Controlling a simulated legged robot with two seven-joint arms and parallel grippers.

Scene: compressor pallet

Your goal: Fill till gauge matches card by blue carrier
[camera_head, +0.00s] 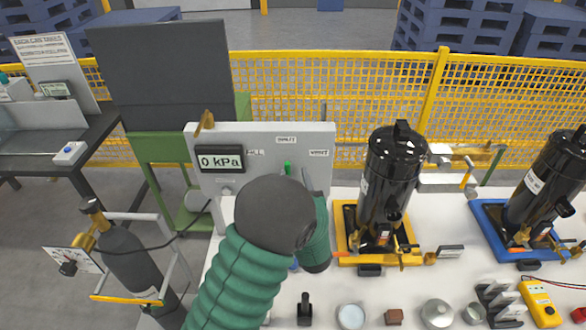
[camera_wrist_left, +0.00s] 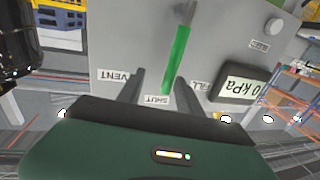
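The gauge (camera_head: 220,160) on the grey valve panel (camera_head: 318,140) reads 0 kPa; it also shows upside down in the left wrist view (camera_wrist_left: 240,86). The green valve lever (camera_head: 287,167) points at the SHUT label (camera_wrist_left: 164,99), between FILL and VENT. My left gripper (camera_wrist_left: 162,80) is open at the panel, one finger on each side of the lever (camera_wrist_left: 178,60), with a gap to each. In the head view my arm hides most of it. The blue carrier (camera_head: 492,224) holds a black compressor (camera_head: 545,180). My right gripper is not in view.
A yellow carrier (camera_head: 345,222) with another black compressor (camera_head: 388,180) stands right of the panel. Small parts and a yellow meter (camera_head: 538,303) line the white table's front. A dark gas cylinder (camera_head: 135,262) stands left. A yellow mesh fence (camera_head: 330,95) runs behind.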

